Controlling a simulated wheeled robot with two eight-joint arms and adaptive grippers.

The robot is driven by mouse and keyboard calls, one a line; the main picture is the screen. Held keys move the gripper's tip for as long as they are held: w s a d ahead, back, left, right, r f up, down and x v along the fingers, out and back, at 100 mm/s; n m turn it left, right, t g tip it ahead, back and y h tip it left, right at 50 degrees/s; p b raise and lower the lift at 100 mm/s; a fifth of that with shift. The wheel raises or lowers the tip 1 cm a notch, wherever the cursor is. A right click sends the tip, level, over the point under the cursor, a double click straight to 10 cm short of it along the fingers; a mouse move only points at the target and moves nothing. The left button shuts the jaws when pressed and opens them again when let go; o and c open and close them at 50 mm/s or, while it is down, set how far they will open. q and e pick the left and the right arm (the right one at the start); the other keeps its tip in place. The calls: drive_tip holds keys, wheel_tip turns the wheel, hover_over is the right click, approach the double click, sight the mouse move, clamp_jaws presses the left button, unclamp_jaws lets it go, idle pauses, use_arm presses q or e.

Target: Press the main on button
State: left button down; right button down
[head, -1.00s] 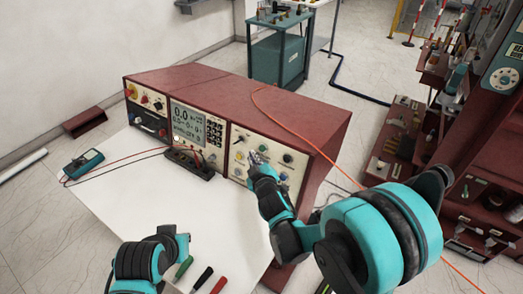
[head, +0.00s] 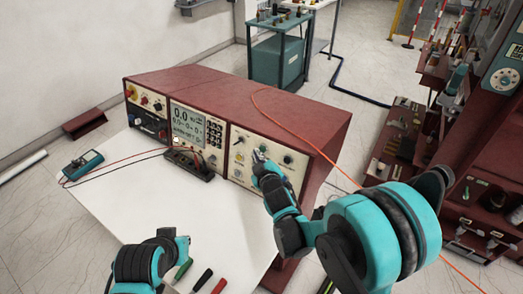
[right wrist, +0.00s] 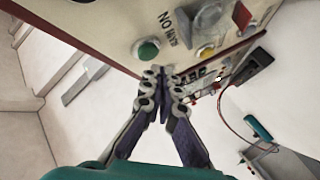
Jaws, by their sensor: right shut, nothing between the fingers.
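The console (head: 200,82) has a cream control panel at its right end (head: 270,174). In the right wrist view a green button (right wrist: 147,52) sits on that panel beside the printed label "MAIN ON" (right wrist: 175,27), which reads upside down. My right gripper (head: 259,155) is in front of the panel. In the wrist view its fingertips (right wrist: 165,78) are shut and empty, a little below the green button in the picture. I see no clear contact with it. The left arm shows at the bottom left of the head view, but I cannot make out its fingers.
A yellow button (right wrist: 205,50) and a clear lamp (right wrist: 208,17) are near the green button. A black terminal block (head: 190,163) and a teal meter (head: 83,164) with leads lie on the white tabletop (head: 140,205). An orange cable (head: 310,145) runs over the console's right side.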

drive_tip(key=shift+w+d, duration=0.1)
idle(0.7)
drive_tip(key=shift+w+d+f, duration=0.1)
drive_tip(key=shift+w+d, duration=0.05)
drive_tip(key=shift+w, duration=0.1)
drive_tip(key=shift+w+d+f+b, duration=0.1)
drive_tip(key=shift+w+d+b, duration=0.2)
drive_tip(key=shift+w+b, duration=0.05)
idle(0.8)
drive_tip(key=shift+s+a, duration=0.1)
drive_tip(key=shift+s+a+r, duration=0.2)
drive_tip(key=shift+s+a, duration=0.2)
drive_tip(key=shift+s, duration=0.2)
drive_tip(key=s+a, duration=0.1)
drive_tip(key=s, duration=0.1)
drive_tip(key=s+a+r, duration=0.1)
drive_tip(key=s+a, duration=0.1)
drive_tip(key=shift+r+p, duration=0.1)
drive_tip(key=shift+p, duration=0.3)
idle(2.0)
